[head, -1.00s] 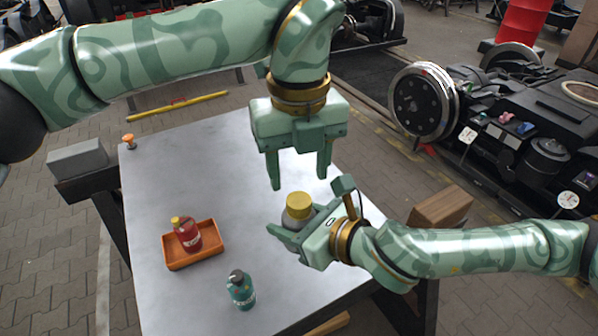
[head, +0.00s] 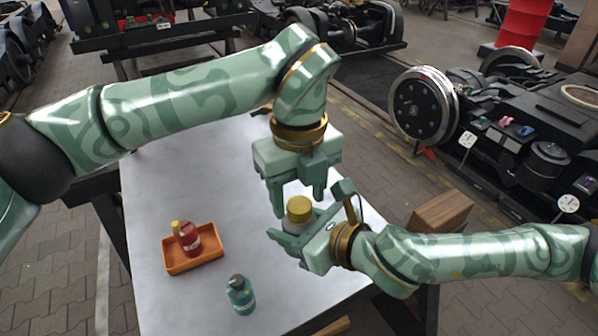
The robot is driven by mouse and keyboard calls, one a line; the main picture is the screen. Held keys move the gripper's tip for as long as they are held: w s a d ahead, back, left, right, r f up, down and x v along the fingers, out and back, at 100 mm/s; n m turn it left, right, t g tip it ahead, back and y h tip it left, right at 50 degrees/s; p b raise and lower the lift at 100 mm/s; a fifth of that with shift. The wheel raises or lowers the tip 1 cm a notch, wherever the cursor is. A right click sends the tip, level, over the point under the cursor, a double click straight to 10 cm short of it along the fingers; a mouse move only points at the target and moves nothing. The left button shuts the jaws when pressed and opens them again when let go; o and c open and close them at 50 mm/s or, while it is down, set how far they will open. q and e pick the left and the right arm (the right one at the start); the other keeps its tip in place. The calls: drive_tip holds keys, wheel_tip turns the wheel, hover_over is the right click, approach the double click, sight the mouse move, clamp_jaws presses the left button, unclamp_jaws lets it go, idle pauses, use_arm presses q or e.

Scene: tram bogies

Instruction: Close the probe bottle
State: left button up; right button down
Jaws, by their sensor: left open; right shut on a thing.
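A grey bottle (head: 293,227) with a yellow cap (head: 299,211) stands upright in my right gripper (head: 290,233), over the right part of the table. The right gripper is shut on the bottle's body and hides much of it. The cap sits on top of the bottle; I cannot tell how tight it is. My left gripper (head: 299,203) points down from above. It is open, its two fingertips on either side of the cap, and I cannot tell if they touch it.
A red bottle (head: 187,238) with a yellow top stands in an orange tray (head: 208,259) on the grey table (head: 190,305). A teal bottle (head: 241,295) with a dark cap stands near the front. A wooden block (head: 440,211) lies beyond the right edge.

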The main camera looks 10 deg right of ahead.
use_arm(q)
drive_tip(key=shift+f, duration=0.65)
drive_tip(key=c, duration=1)
drive_tip(key=m, duration=0.3)
drive_tip(key=o, duration=1.1)
